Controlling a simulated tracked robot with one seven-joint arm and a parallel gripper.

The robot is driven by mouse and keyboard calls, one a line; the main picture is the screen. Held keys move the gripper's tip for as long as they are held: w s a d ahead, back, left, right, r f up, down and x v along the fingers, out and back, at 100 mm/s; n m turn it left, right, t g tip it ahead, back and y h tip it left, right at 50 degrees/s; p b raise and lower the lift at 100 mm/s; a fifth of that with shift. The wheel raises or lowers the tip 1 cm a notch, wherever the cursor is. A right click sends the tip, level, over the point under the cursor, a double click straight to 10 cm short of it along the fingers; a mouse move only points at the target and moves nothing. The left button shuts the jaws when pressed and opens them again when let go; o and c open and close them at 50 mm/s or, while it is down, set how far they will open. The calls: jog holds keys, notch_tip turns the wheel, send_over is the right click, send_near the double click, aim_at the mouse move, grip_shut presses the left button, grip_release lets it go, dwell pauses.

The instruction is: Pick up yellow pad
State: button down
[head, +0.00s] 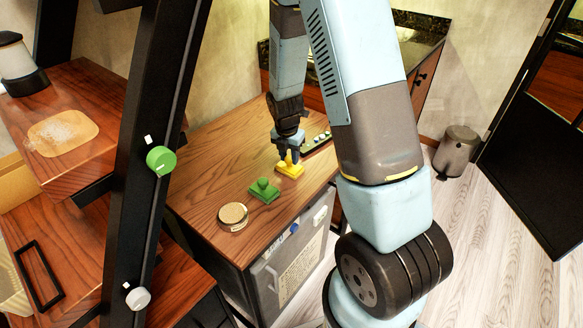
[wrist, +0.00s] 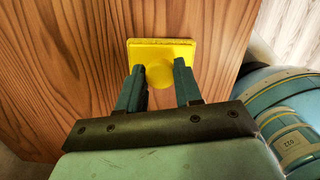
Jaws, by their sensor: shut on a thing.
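The yellow pad (head: 290,169) is a small flat block with a knob on top, on the wooden cabinet top near its right part. It also shows in the wrist view (wrist: 178,46), with its round knob between the fingers. My gripper (head: 288,153) points down from above and is shut on the yellow pad by its knob. In the wrist view my gripper's two fingers (wrist: 160,78) stand on either side of the knob. I cannot tell whether the pad touches the wood or is slightly above it.
A green pad (head: 264,190) with a knob lies left of the yellow pad. A round tin (head: 233,216) stands nearer the front left. A dark tray with small items (head: 318,143) lies right of my gripper. A black slanted post (head: 150,130) with green and white knobs stands at left.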

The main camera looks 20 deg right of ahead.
aim_at(290, 157)
jog(key=shift+r, duration=0.45)
notch_tip(290, 157, up, 2)
jog(key=shift+r, duration=0.25)
jog(key=s+a+r, duration=0.6)
jog(key=s+r, duration=0.3)
jog(key=s, duration=0.3)
jog(key=shift+s+r, duration=0.35)
jog(key=shift+a, duration=0.1)
